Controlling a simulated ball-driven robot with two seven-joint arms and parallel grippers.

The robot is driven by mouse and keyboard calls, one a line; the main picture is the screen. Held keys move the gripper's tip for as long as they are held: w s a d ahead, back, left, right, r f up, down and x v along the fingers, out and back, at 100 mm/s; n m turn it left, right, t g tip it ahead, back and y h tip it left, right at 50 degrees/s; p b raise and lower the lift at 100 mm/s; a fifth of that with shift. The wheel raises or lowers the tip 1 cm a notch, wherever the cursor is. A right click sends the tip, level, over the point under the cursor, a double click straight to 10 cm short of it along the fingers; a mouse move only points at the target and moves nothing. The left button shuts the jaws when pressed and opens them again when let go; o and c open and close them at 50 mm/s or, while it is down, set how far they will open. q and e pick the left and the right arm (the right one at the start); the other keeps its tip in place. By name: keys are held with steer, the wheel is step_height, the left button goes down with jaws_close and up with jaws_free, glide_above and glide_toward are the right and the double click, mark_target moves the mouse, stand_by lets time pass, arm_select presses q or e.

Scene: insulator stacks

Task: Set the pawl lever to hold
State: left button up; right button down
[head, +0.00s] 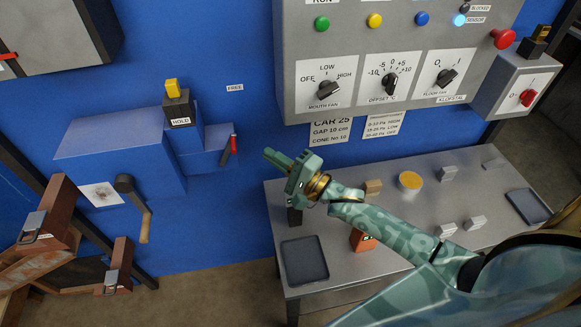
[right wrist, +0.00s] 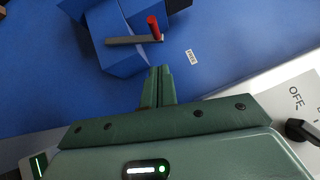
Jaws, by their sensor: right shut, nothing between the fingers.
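The lever with a red grip (head: 233,143) sits on the right side of the blue wall housing (head: 125,150). In the right wrist view its red grip (right wrist: 153,26) stands at one end of a flat grey bar (right wrist: 128,40). A HOLD label (head: 181,122) is on the housing, left of the lever. A FREE label (head: 234,87) is on the blue wall above it. My right gripper (head: 270,154) is shut and empty, a little right of the lever and apart from it. In the right wrist view its fingertips (right wrist: 159,71) point toward the lever. My left gripper is not in view.
A grey control panel (head: 395,100) with knobs and buttons hangs above right. A metal table (head: 350,250) with trays and small blocks stands below my right arm. A crank handle (head: 135,200) is left of the lever. The blue wall around the lever is clear.

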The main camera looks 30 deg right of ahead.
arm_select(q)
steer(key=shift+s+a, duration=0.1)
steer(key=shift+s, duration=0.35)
arm_select(e)
steer(key=shift+w+a+r, duration=0.2)
steer(key=shift+w+a, duration=0.25)
steer(key=shift+a, duration=0.35)
steer(key=shift+w+a+r, duration=0.2)
steer(key=shift+w+a, duration=0.3)
steer(key=shift+a, duration=0.3)
steer(key=shift+w+a+r, duration=0.2)
steer(key=shift+w+a, duration=0.25)
steer(key=shift+a, duration=0.35)
